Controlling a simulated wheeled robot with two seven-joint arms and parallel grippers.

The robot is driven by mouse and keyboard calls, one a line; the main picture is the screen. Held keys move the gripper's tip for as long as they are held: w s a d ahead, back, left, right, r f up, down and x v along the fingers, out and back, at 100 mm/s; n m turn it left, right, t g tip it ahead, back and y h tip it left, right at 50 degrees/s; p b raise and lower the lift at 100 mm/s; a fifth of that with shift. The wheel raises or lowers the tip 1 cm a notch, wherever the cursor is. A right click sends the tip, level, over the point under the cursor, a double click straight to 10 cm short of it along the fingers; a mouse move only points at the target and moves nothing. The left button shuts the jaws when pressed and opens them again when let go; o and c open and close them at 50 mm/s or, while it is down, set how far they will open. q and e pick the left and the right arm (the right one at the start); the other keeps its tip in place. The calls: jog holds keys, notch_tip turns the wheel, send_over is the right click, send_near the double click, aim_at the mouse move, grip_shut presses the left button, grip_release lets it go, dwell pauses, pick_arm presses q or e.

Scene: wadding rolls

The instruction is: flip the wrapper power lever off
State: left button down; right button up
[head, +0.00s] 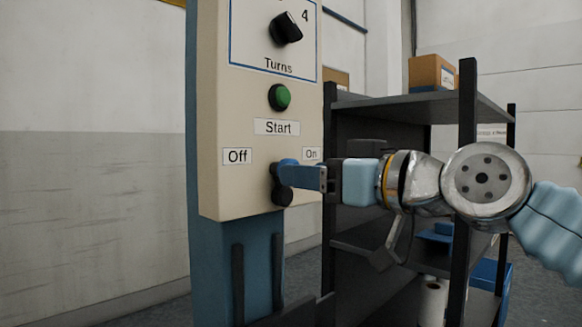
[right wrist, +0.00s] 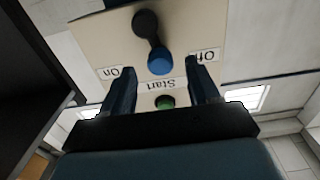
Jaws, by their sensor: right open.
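The power lever (head: 282,193) is on the lower part of the cream control panel, between the Off label (head: 237,156) and the On label (head: 311,154). In the right wrist view, its black base (right wrist: 146,22) and blue knob (right wrist: 160,60) show upside down. The lever stands roughly upright, its knob towards the Start label. My right gripper (head: 300,176) reaches in from the right, its fingers over part of the lever. In the right wrist view the gripper (right wrist: 163,76) is open, with the knob between the fingertips and a visible gap on each side. My left gripper is out of view.
The control panel (head: 213,110) stands on a blue post and carries a green start button (head: 279,97) and a black turns dial (head: 286,28). A dark shelf rack (head: 405,105) with a cardboard box (head: 431,72) stands behind my right arm. The floor left of the post looks clear.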

aim_at(266, 177)
jog(key=shift+x, duration=2.25)
jog(key=c, duration=1)
jog(key=shift+s+a+f+n+b, duration=0.15)
jog(key=shift+f+n+b, duration=0.1)
jog(key=shift+n+b, duration=0.3)
jog(key=shift+s+a+f+n+b, duration=0.1)
jog(key=shift+f+n+b, duration=0.15)
jog(key=shift+n+b, duration=0.3)
jog(key=shift+s+a+f+n, duration=0.1)
jog(key=shift+s+a+n, duration=0.1)
jog(key=shift+n, duration=0.5)
jog(key=shift+c, duration=0.2)
jog(key=shift+s+a+n, duration=0.1)
jog(key=shift+a+n, duration=0.05)
jog(key=shift+n, duration=0.45)
jog(key=o, duration=1)
jog(key=shift+o, duration=0.2)
